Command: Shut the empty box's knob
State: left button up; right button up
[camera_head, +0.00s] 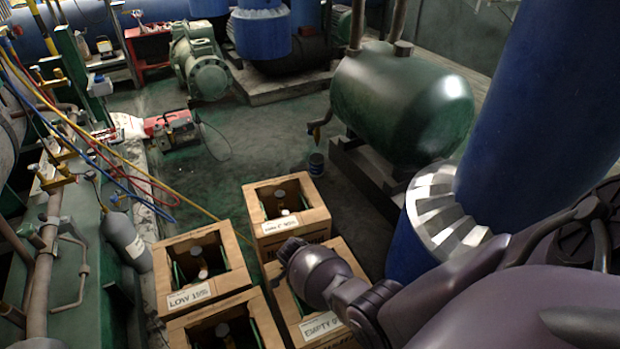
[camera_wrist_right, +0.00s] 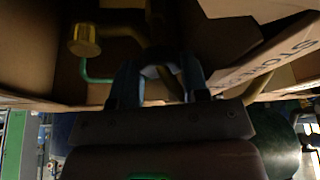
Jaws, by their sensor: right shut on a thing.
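The empty box (camera_head: 322,327) is an open cardboard box with a white "EMPTY" label, at the bottom middle of the head view. My right arm reaches over it from the right, and its wrist covers much of the opening. In the right wrist view, my right gripper (camera_wrist_right: 158,78) is inside the box, its two fingers shut around a small dim part that looks like the knob (camera_wrist_right: 153,71). A brass fitting (camera_wrist_right: 84,40) and a green handle (camera_wrist_right: 95,78) show to the left of the fingers. The knob's turn position cannot be told. My left gripper is not in view.
A large blue pipe (camera_head: 540,100) and a green tank (camera_head: 400,95) stand to the right. Open floor (camera_head: 235,150) lies beyond the boxes.

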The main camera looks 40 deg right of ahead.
jog(key=shift+f+m, duration=0.1)
jog(key=shift+m, duration=0.3)
dwell(0.3)
jog(key=o, duration=0.6)
jog(key=shift+o, duration=0.2)
